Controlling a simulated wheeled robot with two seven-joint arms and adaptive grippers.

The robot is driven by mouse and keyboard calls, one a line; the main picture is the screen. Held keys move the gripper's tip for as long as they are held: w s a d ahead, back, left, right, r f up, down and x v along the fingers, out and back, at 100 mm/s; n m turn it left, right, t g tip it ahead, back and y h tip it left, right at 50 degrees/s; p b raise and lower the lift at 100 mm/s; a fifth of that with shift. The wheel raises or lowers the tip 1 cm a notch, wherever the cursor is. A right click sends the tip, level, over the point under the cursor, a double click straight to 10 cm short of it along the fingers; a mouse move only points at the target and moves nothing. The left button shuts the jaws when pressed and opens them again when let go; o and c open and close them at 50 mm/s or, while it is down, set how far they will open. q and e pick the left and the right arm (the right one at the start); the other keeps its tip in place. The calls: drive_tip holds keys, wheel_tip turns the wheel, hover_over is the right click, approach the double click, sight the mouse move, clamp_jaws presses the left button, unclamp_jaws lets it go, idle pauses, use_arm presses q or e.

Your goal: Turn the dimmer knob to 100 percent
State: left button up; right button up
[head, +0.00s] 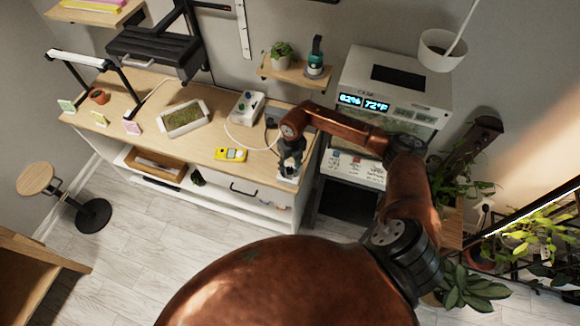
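A small white control box (245,108) with dark and green round controls lies on the wooden bench, toward its back right. A thin white cable runs from near it across the bench. I cannot tell for sure which control is the dimmer knob, and no percent marking is readable. My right gripper (289,172) points down at the bench's front right edge, in front of and to the right of the box and apart from it. A small white piece shows just under its fingertips; whether they touch it is unclear. The finger gap is too small to read. My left gripper is not in view.
The bench (205,150) also holds a seed tray (184,117), a yellow meter (230,155) and a lamp (80,60). A stool (40,180) stands left. The floor in front is clear.

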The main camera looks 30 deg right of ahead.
drive_tip(key=shift+c, duration=0.5)
clamp_jaws()
